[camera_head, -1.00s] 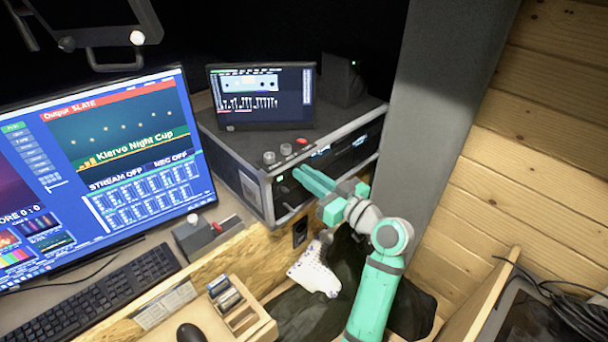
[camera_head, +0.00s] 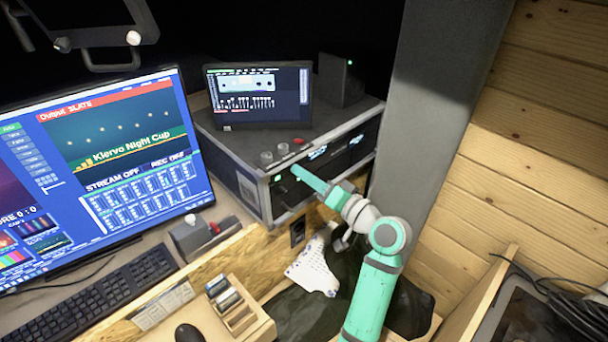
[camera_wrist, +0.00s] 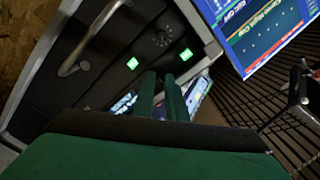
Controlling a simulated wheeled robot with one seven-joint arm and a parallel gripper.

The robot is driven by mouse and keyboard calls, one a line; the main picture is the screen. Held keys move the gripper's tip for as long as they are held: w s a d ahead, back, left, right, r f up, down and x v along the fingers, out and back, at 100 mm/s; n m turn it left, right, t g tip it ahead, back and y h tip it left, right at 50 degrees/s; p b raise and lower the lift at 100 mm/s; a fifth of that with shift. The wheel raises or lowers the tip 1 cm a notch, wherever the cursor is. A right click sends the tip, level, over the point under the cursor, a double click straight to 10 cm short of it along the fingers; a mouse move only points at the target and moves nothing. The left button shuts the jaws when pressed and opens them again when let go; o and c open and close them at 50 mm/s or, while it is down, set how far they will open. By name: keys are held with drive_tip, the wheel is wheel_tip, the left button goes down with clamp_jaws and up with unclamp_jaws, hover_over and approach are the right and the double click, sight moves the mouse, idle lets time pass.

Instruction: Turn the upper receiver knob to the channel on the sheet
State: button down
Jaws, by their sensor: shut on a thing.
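The receiver rack (camera_head: 250,150) is a black-fronted unit in a grey case. My gripper (camera_head: 296,169) is at the left part of its front, beside a small green display (camera_head: 278,178). In the wrist view the two green fingers (camera_wrist: 160,78) point at the panel, close together, shut on the upper receiver knob, which they hide. Two lit green displays (camera_wrist: 132,63) and (camera_wrist: 186,54) flank a ring of dial marks (camera_wrist: 165,38) just beyond the fingertips. The knob's setting cannot be read.
A metal handle (camera_wrist: 90,35) stands out from the panel near the fingers. Two grey knobs (camera_head: 283,149) and a red button sit on the rack's top edge. A large monitor (camera_head: 110,150) stands left, a small screen (camera_head: 260,95) on top. A grey pillar (camera_head: 435,100) rises right.

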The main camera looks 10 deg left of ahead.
drive_tip(key=shift+w+d+m, duration=0.1)
drive_tip(key=shift+d+m, duration=0.15)
drive_tip(key=shift+m, duration=0.45)
drive_tip(key=c, duration=1.9)
unclamp_jaws()
drive_tip(key=shift+o, duration=0.7)
drive_tip(key=shift+a, duration=0.1)
drive_tip(key=v, duration=1.1)
drive_tip(key=shift+f, duration=0.1)
drive_tip(key=shift+w+a, duration=0.1)
